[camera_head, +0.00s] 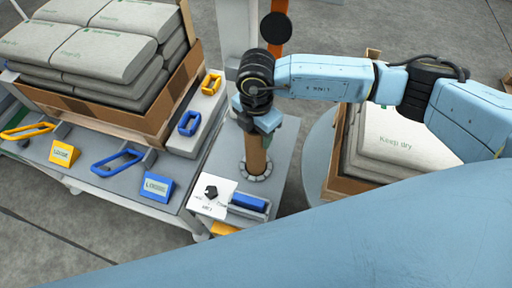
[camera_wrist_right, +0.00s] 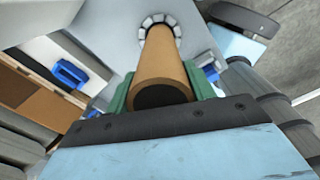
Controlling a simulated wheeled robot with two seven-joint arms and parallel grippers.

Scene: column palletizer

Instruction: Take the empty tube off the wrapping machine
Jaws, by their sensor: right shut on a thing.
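The empty tube (camera_head: 256,157) is a brown cardboard cylinder standing upright in a ring-shaped holder (camera_head: 256,174) on the grey wrapping machine. In the right wrist view the tube (camera_wrist_right: 165,62) runs away from me down to the pale segmented ring (camera_wrist_right: 158,20), and its dark open end faces me. My right gripper (camera_head: 258,124) is at the tube's upper end. Its green fingers (camera_wrist_right: 158,92) are shut on the tube, one on each side. The tube's lower end still appears to be within the ring. My left gripper is not in view.
A pallet box of grey sacks (camera_head: 95,45) stands at the left, with blue and yellow handles along its platform. Another sack stack (camera_head: 395,140) stands on the right beneath my right arm. A white label plate (camera_head: 210,194) and a blue block (camera_head: 248,202) lie in front of the tube.

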